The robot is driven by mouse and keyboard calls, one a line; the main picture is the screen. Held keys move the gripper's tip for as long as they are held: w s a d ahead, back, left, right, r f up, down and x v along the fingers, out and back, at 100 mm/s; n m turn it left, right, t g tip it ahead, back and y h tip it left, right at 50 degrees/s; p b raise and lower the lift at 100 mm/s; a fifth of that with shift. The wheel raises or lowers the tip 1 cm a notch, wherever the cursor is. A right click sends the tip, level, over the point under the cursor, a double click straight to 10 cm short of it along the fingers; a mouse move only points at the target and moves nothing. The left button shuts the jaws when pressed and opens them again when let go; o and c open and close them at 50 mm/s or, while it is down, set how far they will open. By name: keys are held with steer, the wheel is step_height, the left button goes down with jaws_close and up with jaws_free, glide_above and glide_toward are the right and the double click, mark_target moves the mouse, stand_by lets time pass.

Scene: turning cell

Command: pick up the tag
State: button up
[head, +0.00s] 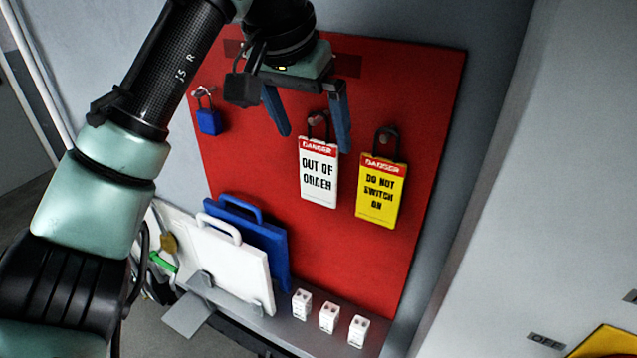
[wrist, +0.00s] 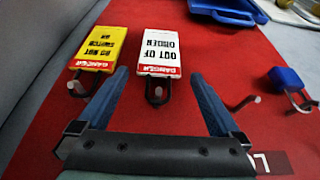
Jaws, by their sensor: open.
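Two danger tags hang on the red board (head: 270,170). The white "OUT OF ORDER" tag (head: 318,178) hangs by a dark loop on a peg near the middle. The yellow "DO NOT SWITCH ON" tag (head: 379,198) hangs to its right. My gripper (head: 315,141) is open and empty, in front of the board at the height of the white tag's loop. In the wrist view, the white tag (wrist: 160,52) shows between and beyond my blue fingers (wrist: 160,74), with no clear contact. The yellow tag (wrist: 99,48) lies left of the fingers there.
A blue padlock (head: 208,121) hangs on a peg at the board's upper left; it also shows in the wrist view (wrist: 286,78). Below stand a blue case (head: 262,238) and a white case (head: 225,262). Three small white blocks (head: 329,317) sit on the shelf. A grey wall flanks the right.

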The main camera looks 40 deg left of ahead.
mark_target(317, 152)
steer(key=shift+b+x, duration=1.95)
steer(key=shift+x, duration=0.8)
steer(key=shift+s+d, duration=0.1)
steer(key=shift+s, duration=0.1)
steer(key=c, duration=1.4)
steer(key=shift+r+p, duration=0.75)
steer(key=shift+p, duration=0.15)
steer(key=shift+s+f, duration=0.1)
steer(key=shift+s, duration=0.1)
steer(key=s+d+p, duration=0.1)
steer(key=s+d, duration=0.3)
steer(key=s, duration=1.3)
